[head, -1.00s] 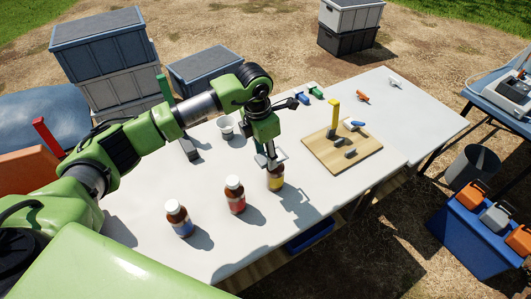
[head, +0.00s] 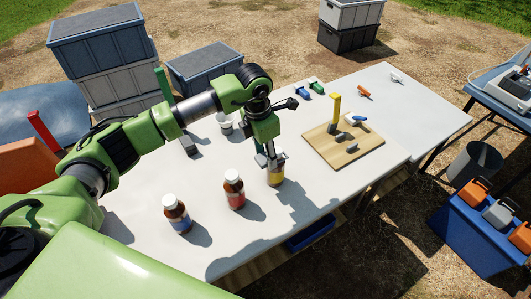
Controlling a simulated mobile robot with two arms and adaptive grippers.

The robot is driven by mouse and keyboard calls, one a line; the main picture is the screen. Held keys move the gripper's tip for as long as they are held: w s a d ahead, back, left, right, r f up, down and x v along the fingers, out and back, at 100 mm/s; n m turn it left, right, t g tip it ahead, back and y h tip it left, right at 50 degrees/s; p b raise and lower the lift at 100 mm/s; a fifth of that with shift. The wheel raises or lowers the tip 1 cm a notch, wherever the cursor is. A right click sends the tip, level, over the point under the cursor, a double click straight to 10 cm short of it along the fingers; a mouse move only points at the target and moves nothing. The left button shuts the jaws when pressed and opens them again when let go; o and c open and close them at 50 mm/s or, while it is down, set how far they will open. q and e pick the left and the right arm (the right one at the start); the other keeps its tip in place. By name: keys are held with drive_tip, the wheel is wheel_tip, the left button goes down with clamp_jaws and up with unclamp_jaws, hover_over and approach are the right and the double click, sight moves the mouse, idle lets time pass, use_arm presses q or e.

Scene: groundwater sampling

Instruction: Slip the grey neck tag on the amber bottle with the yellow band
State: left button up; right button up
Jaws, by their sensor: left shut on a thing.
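The amber bottle with the yellow band (head: 276,179) stands upright on the white table, the rightmost of three bottles. My left gripper (head: 270,162) points down at the top of this bottle and is shut on a small grey thing, which looks like the grey neck tag. The fingers and the tag overlap the bottle's cap and neck in the head view. I cannot tell whether the tag is around the neck or only above or beside it. My right gripper is not in view.
Bottles with a red band (head: 235,196) and a blue band (head: 178,222) stand to the left. A wooden board (head: 318,152) with a yellow post (head: 334,108) lies right of the bottle. Blue (head: 302,93), green (head: 316,86) and orange (head: 364,92) items lie farther back.

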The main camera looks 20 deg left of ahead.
use_arm(q)
drive_tip(key=o, duration=0.8)
wheel_tip(320, 180, up, 12)
drive_tip(key=s, duration=0.1)
drive_tip(key=shift+a, duration=0.45)
drive_tip(key=shift+s, duration=0.1)
